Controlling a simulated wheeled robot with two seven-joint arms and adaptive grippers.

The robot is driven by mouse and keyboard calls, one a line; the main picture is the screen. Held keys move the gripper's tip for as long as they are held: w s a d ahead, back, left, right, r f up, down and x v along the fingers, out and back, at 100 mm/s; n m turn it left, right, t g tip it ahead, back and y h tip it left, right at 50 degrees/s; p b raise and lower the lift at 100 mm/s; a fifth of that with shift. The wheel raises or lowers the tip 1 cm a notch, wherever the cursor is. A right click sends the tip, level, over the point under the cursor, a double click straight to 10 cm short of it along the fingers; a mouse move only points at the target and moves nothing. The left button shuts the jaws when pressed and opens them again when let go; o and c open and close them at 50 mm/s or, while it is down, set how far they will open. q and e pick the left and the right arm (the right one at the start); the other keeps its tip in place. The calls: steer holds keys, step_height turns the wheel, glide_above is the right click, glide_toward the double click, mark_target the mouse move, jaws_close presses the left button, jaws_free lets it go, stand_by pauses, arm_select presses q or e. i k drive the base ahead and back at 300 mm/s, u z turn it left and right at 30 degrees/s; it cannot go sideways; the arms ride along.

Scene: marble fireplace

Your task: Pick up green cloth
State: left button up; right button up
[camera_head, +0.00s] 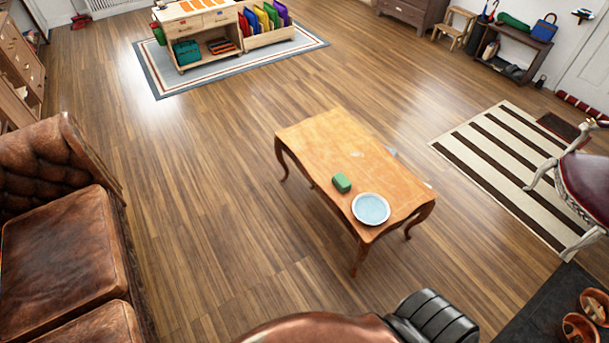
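A small green block-like item (341,183), which may be the folded green cloth, lies on a wooden table (325,140) near its left long edge. A round plate (371,208) with a pale blue centre lies just to the right of and below the green item on the same table. The two look close together; I cannot tell whether they touch. Neither of my grippers shows in the head view.
A brown leather sofa (60,250) fills the left side. A black cushioned seat (432,318) is at the bottom, and an ornate chair (585,185) stands at the right. A striped rug (510,165) lies right of the table. Open wooden floor (210,190) lies left of the table.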

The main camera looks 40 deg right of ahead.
mark_target(340, 180)
steer(key=u, duration=0.1)
steer(key=i, duration=1.15)
steer(key=z, duration=0.5)
